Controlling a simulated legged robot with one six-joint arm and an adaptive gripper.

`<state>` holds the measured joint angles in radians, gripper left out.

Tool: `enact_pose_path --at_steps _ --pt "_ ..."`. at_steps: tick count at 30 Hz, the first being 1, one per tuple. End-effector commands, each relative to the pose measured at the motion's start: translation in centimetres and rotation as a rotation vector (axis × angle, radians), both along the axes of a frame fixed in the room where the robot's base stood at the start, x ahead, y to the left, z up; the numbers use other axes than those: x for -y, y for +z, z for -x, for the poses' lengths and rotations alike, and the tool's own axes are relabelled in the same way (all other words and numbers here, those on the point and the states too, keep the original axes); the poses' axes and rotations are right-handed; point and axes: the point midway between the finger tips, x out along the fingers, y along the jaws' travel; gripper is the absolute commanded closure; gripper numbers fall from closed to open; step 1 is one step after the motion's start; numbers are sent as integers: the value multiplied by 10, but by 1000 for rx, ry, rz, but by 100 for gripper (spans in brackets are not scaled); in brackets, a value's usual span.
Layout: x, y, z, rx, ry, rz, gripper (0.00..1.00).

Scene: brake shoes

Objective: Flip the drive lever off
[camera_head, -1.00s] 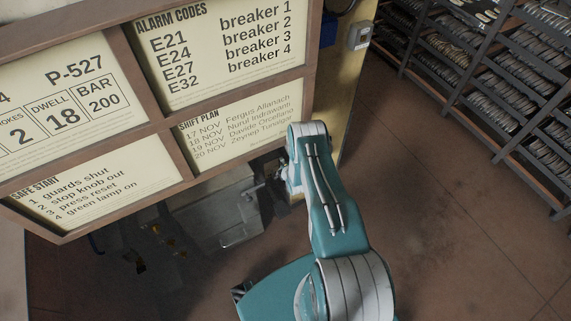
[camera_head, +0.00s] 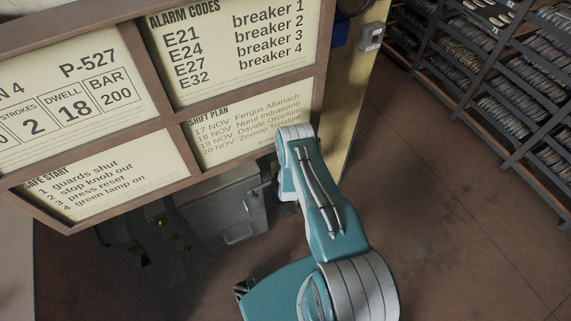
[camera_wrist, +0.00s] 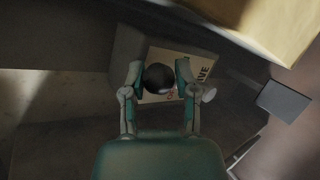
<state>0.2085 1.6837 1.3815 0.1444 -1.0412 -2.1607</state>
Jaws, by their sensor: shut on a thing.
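The drive lever's round dark knob (camera_wrist: 159,78) shows in the wrist view between the two fingers of my gripper (camera_wrist: 160,80). The fingers are shut on it from left and right. Behind it is a pale label plate (camera_wrist: 190,67) with partly readable lettering ending in "IVE", on a grey box (camera_wrist: 128,46). The lever's shaft is hidden behind the knob, so I cannot tell its position. In the head view my arm reaches down beside the board, and its end is hidden.
A brown-framed notice board (camera_head: 180,120) hangs close on the left. A grey cabinet (camera_head: 225,205) with a handle stands below it. A yellowish post (camera_head: 362,95) carries a small grey box (camera_head: 371,37). Shelves of brake shoes (camera_head: 500,90) stand at right; the floor between is clear.

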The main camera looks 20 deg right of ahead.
Motion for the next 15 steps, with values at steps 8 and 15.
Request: enact_pose_path --at_steps 8,15 --pt "-3 -2 1 -7 8 -4 27" --pt "-2 -1 1 -4 4 -2 27"
